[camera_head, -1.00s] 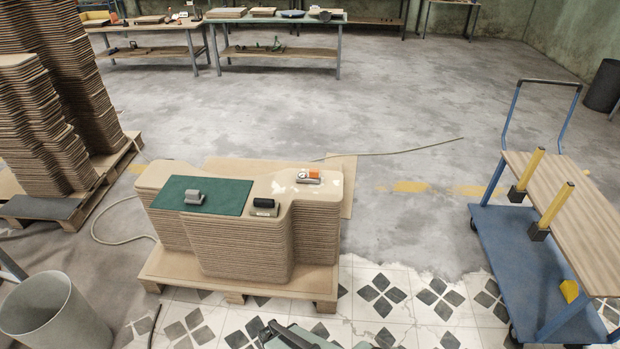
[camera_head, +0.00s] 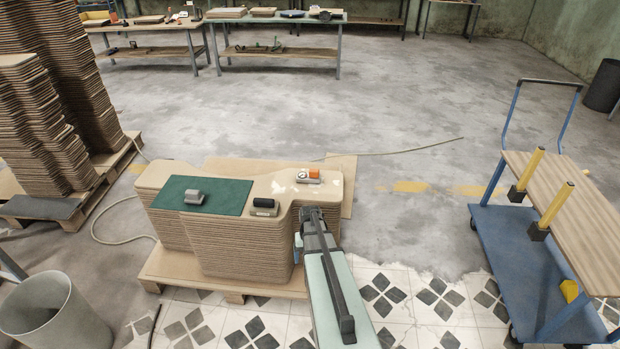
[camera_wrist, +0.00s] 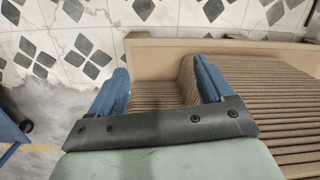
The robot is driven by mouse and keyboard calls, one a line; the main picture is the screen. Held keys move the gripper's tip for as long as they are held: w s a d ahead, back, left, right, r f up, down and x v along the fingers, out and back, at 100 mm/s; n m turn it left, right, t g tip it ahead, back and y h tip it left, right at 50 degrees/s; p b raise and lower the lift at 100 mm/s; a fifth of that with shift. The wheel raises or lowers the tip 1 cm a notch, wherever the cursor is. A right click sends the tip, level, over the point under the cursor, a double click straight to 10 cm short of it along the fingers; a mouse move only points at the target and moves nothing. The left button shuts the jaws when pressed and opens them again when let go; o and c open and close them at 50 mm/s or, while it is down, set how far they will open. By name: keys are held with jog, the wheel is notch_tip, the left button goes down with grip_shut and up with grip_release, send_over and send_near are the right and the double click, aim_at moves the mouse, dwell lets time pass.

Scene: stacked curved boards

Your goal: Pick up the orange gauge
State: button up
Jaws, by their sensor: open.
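The orange gauge (camera_head: 313,174) sits on a small grey base on the top of the stacked curved boards (camera_head: 240,245), near their right end. It has an orange body and a round white dial at its left. My gripper (camera_head: 312,212) is at the front right side of the stack, nearer the camera than the gauge and apart from it. In the wrist view my gripper (camera_wrist: 160,85) is open, its two blue fingers spread, with the layered board edges and the pallet between and beyond them. The gauge does not show in the wrist view.
On the stack lie a green mat (camera_head: 170,194) with a grey block (camera_head: 194,197) on it, and a black-topped item (camera_head: 264,206) left of the gauge. A blue cart (camera_head: 515,260) stands at right. A grey bin (camera_head: 45,315) is at front left.

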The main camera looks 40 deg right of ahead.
jog(key=w+d+r+m+t, duration=0.1)
jog(key=w+d+r, duration=0.4)
jog(key=d, duration=0.3)
jog(key=w+d+r+m+t, duration=0.1)
jog(key=w+d+r, duration=0.35)
jog(key=d, duration=0.35)
jog(key=m+t+y, duration=0.2)
jog(key=m, duration=1.6)
send_near(311, 170)
jog(key=x, duration=1.2)
jog(key=shift+w+f, duration=0.2)
jog(key=shift+f, duration=0.15)
jog(key=shift+c, duration=0.5)
jog(key=shift+r, duration=0.15)
jog(key=c, duration=1.3)
